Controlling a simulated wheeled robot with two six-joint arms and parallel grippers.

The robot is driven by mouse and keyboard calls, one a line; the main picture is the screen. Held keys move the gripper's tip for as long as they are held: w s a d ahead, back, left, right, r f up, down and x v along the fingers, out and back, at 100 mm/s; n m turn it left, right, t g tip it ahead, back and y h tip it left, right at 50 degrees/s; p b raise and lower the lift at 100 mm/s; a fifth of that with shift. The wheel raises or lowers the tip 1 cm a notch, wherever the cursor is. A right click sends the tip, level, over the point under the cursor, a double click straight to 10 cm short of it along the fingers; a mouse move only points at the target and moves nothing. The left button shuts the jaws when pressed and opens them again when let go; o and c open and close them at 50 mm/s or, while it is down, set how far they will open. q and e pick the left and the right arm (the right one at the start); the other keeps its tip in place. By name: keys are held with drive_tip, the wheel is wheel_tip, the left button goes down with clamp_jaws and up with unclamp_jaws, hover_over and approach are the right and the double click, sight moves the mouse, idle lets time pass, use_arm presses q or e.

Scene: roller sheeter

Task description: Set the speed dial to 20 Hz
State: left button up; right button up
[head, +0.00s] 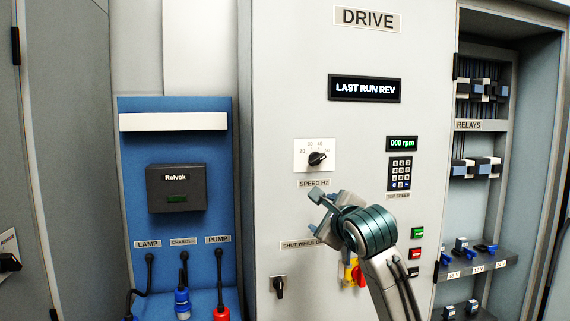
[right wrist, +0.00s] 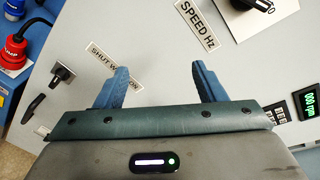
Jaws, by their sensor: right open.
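The speed dial (head: 316,158) is a black knob on a white plate with a number scale, above the "SPEED Hz" label (head: 314,183) in the head view. Its pointer seems to lean to the upper right, away from the 20 at the left; the exact setting is too small to read. In the right wrist view the knob (right wrist: 252,5) is cut off at the top right edge. My right gripper (head: 318,208) is below the dial, apart from it. Its two blue fingers (right wrist: 159,70) are open with nothing between them. My left gripper is not in view.
A keypad (head: 400,173) and a "000 rpm" display (head: 402,143) are right of the dial. A black switch (head: 279,286) is lower left. Green (head: 417,233) and red (head: 415,254) buttons are at the lower right. The panel around the dial is flat and clear.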

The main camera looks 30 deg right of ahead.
sight(319, 160)
drive_tip(key=s+r+m+t, duration=0.2)
drive_tip(key=s+r+m, duration=0.25)
drive_tip(key=r, duration=0.65)
drive_tip(key=shift+m+h, duration=0.25)
drive_tip(key=shift+h, duration=0.05)
drive_tip(key=p+x, duration=0.4)
drive_tip(key=x, duration=0.6)
drive_tip(key=shift+s+r, duration=0.1)
drive_tip(key=shift+r, duration=0.05)
drive_tip(key=shift+w+p, duration=0.35)
drive_tip(key=shift+w, duration=0.15)
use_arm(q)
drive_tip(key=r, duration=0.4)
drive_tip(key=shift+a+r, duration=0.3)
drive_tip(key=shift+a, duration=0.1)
use_arm(e)
drive_tip(key=shift+d, duration=0.1)
drive_tip(key=c, duration=1)
